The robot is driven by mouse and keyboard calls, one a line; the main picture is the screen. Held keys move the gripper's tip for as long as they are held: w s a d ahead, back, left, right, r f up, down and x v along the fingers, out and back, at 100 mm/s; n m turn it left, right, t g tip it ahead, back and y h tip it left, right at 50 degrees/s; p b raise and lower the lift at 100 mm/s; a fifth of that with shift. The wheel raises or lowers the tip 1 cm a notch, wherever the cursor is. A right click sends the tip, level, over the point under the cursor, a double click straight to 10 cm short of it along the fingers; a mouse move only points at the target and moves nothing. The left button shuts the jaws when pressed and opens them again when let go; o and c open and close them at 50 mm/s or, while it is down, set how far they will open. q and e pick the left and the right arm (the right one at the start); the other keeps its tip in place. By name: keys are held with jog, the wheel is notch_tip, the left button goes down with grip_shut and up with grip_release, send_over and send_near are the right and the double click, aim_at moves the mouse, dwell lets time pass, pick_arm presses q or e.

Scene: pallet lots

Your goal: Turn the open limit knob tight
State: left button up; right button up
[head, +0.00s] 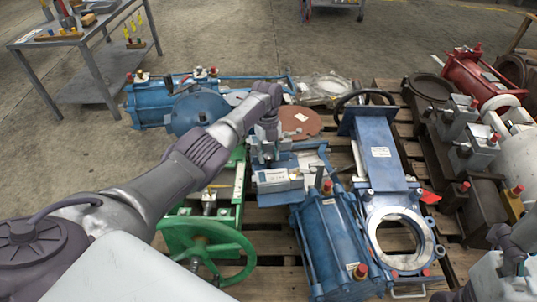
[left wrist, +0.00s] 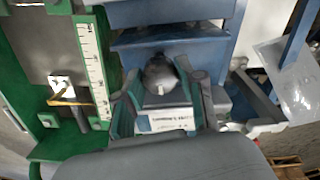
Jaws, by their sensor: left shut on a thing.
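The open limit knob (left wrist: 160,72) is a grey rounded knob on a blue valve part, seen between my fingers in the left wrist view. My left gripper (left wrist: 164,98) has one finger on each side of it and is shut on it. In the head view my left gripper (head: 268,158) points down onto the blue actuator with a white label in the middle of the pallet, and hides the knob there. Part of my right arm shows at the lower right edge of the head view, but its gripper does not.
A green frame with a handwheel (head: 208,250) stands just left of the work spot. A blue cylinder (head: 332,240) and a blue gate valve (head: 388,165) stand close on the right. Red and grey valves fill the far right. A grey table (head: 85,48) stands at the back left.

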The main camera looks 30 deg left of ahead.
pick_arm(q)
jog(key=shift+w, duration=0.1)
jog(key=o, duration=1.1)
jog(key=r, duration=0.4)
jog(key=w+r, duration=0.1)
jog(key=r, duration=0.3)
jog(key=a+r, duration=0.1)
jog(key=r, duration=0.3)
jog(key=shift+w, duration=0.25)
jog(key=shift+f, duration=0.1)
